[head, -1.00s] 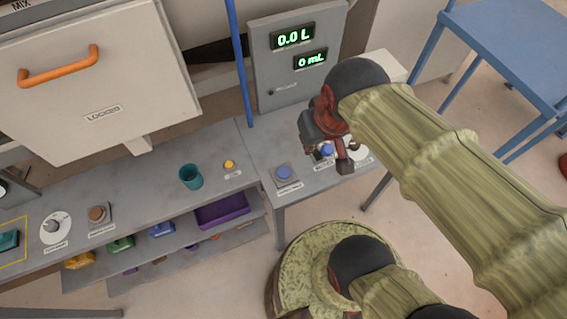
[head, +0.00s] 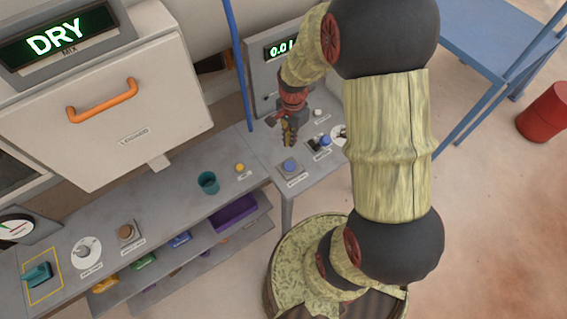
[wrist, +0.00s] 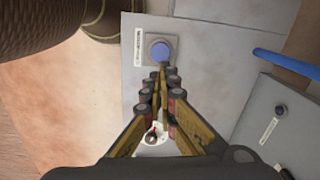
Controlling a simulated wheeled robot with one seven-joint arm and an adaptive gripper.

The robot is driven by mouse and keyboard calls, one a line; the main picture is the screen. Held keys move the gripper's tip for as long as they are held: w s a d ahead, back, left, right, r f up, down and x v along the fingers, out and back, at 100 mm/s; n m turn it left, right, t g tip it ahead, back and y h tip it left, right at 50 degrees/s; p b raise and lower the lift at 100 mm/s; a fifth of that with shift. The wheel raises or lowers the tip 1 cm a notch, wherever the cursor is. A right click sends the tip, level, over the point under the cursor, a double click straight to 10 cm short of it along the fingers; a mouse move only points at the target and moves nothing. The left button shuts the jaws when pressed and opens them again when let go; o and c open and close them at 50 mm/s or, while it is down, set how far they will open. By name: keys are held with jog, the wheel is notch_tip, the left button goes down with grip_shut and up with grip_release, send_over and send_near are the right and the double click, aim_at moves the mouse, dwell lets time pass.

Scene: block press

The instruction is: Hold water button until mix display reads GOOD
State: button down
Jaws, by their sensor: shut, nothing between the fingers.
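The mix display (head: 56,38) reads DRY in green letters. A round blue button (head: 290,165) on a square grey base sits on the small side table; its label is too small to read. It also shows in the wrist view (wrist: 160,49), just beyond my fingertips. My gripper (head: 289,143) is shut and empty, pointing down just above and behind this button. I cannot tell whether the tips touch it. A second blue button (head: 325,140) sits farther right, its label also unreadable. A display behind my gripper (head: 280,50) reads 0.0 L, partly hidden by my arm.
A blue post (head: 238,70) stands left of my gripper. A teal cup (head: 208,182) and a small yellow button (head: 240,168) are on the long bench. A white cabinet with an orange handle (head: 102,100) stands behind it. A blue table (head: 500,40) is at the right.

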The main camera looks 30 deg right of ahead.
aim_at(289, 164)
jog(key=shift+w+d+m, duration=0.1)
jog(key=shift+w+m, duration=0.1)
jog(key=shift+m, duration=0.7)
notch_tip(289, 164, down, 14)
jog(key=shift+r+b, duration=0.1)
jog(key=shift+b, duration=0.3)
jog(key=shift+s, duration=0.1)
